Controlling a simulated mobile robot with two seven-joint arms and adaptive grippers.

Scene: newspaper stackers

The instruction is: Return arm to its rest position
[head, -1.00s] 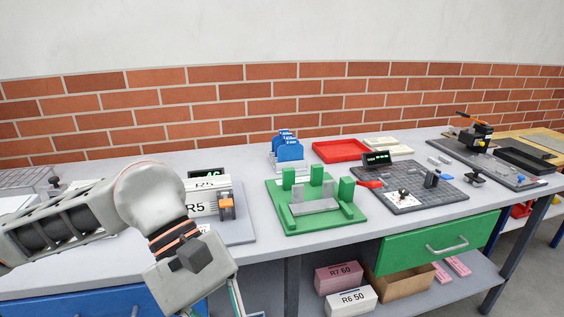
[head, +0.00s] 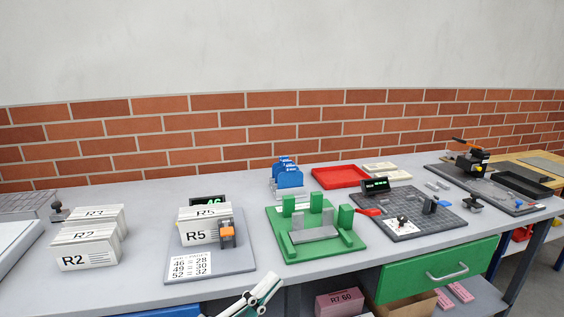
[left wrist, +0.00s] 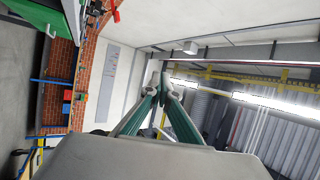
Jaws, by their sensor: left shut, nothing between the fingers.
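My left gripper (head: 268,284) shows at the bottom edge of the head view, in front of the table's front edge and below the tabletop. Its pale fingers are shut with nothing between them; most of the arm is out of view. In the left wrist view its fingertips (left wrist: 162,80) meet, with the teal-green fingers pointing at open air, walls and ceiling. My right gripper is not in view.
The grey table (head: 120,289) holds R2 stacks (head: 90,247), an R5 stack (head: 200,228) on a grey scale, a green fixture (head: 315,245), a red tray (head: 340,177) and a dark grid board (head: 408,214). A green drawer (head: 437,268) is below. Air above the table is clear.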

